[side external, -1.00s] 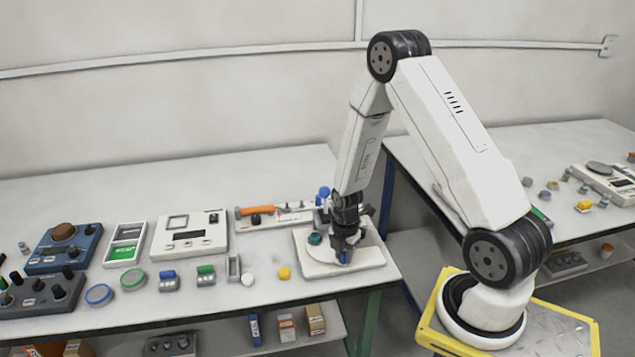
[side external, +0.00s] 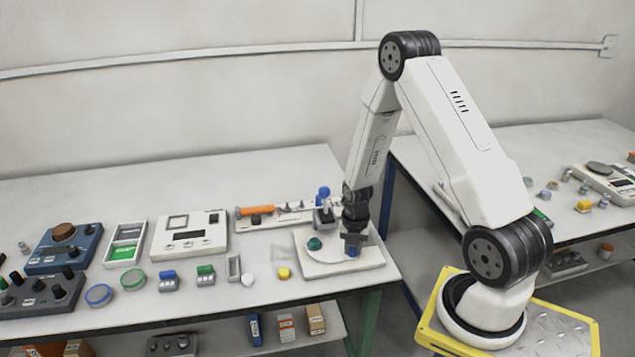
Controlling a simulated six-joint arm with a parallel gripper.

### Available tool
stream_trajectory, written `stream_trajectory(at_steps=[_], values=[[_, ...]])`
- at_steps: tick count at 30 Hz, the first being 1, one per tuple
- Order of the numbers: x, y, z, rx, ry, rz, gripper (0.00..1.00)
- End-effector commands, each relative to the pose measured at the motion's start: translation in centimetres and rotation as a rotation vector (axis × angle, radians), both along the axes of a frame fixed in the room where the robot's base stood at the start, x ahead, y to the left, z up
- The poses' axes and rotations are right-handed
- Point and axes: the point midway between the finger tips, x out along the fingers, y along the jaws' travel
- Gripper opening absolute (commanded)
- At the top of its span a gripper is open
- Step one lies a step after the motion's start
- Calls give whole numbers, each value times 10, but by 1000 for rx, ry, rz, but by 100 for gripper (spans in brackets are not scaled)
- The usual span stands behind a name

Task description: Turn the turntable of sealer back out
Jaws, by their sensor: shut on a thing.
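The sealer's white base plate (side external: 311,268) lies at the right end of the left table, with a pale round turntable (side external: 325,256) on it. A teal-green round piece (side external: 314,243) sits at the turntable's left part. My gripper (side external: 352,251) points down over the right part of the turntable and is shut on a small blue piece (side external: 352,253) there. The fingers hide most of that piece. A grey post with a blue knob (side external: 323,192) stands behind the turntable.
An orange-handled tool (side external: 256,210) lies on a white stand behind left. A yellow piece (side external: 284,273) and a white round piece (side external: 248,280) lie left of the base plate. A white scale (side external: 188,235) stands farther left. The table's front edge is close.

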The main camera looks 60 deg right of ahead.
Motion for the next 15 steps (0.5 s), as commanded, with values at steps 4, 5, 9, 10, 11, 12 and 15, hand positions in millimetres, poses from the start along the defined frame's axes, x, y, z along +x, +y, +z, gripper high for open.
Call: stream_trajectory(at_steps=[4,5,9,10,11,12,15], values=[[1,-4,1,-1,-1,42,0],[1,-4,1,-1,-1,49,0],[1,-6,1,0,-1,72,0],[1,-6,1,0,-1,76,0],[1,-6,1,0,-1,79,0],[1,-6,1,0,-1,82,0],[1,-7,1,-1,-2,86,0]])
